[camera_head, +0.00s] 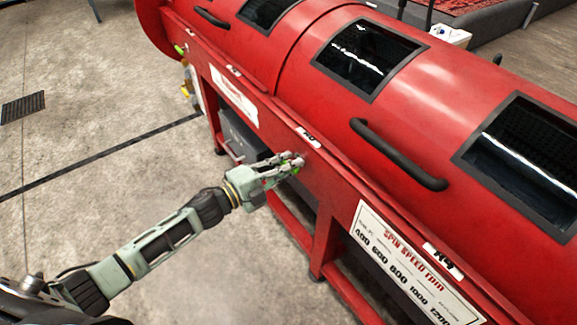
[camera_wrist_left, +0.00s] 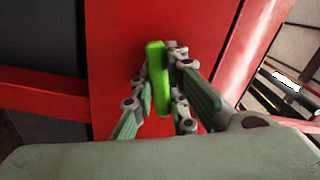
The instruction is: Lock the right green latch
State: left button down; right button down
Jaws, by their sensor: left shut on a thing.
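The right green latch (camera_wrist_left: 157,78) is a bright green bar on the red front panel of the machine. In the left wrist view it stands nearly upright between the two fingers. In the head view only a small bit of green shows at the fingertips. My left gripper (camera_head: 292,163) is shut on this latch, close against the panel. Another green latch (camera_head: 179,50) shows small at the far left end of the machine. My right gripper is in neither view.
The long red machine (camera_head: 330,190) has a drum with dark windows and a black handle (camera_head: 398,155) above the latch. A white spin speed label (camera_head: 415,268) is to the right. Red frame legs stand below; concrete floor (camera_head: 90,110) is open at left.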

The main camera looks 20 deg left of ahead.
pick_arm(q)
jog(key=shift+m+b, duration=0.4)
jog(key=shift+m, duration=1.4)
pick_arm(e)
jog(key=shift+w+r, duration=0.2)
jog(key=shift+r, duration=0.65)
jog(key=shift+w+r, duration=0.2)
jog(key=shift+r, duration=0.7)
pick_arm(q)
jog(key=c, duration=1.7)
grip_release()
jog(key=shift+s, duration=0.1)
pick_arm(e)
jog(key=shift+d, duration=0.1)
pick_arm(q)
jog(key=v, duration=1.2)
